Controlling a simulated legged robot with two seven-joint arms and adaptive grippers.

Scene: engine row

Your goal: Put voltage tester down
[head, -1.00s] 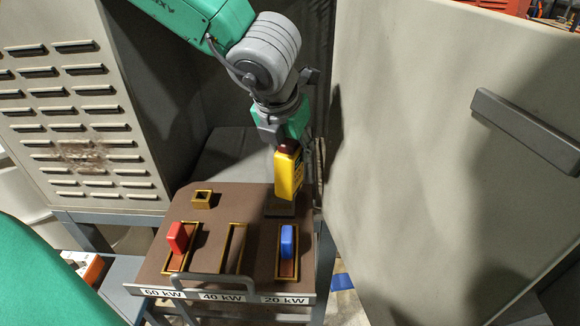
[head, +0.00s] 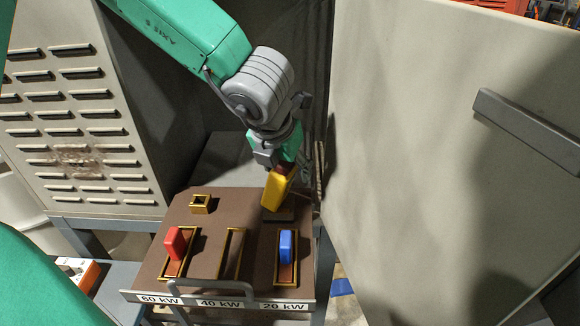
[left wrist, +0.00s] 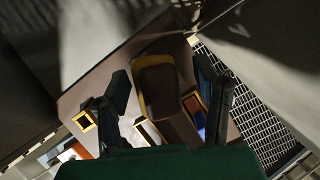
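The yellow voltage tester (head: 278,190) with a dark red top is at the back right of the brown panel (head: 212,260). It leans, its lower end at a dark pad (head: 283,215); I cannot tell whether it touches the pad. My left gripper (head: 284,164) is at its upper end. In the left wrist view, the tester (left wrist: 158,88) lies between the two fingers of the left gripper (left wrist: 162,92), which stand apart with a narrow gap on each side of it. My right gripper is in neither view.
The panel carries a red handle (head: 175,243), a blue handle (head: 286,246), an empty middle slot (head: 232,253) and a small brass square socket (head: 201,203). A louvred cabinet (head: 85,140) stands left. A large pale door (head: 420,150) with a dark handle closes off the right.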

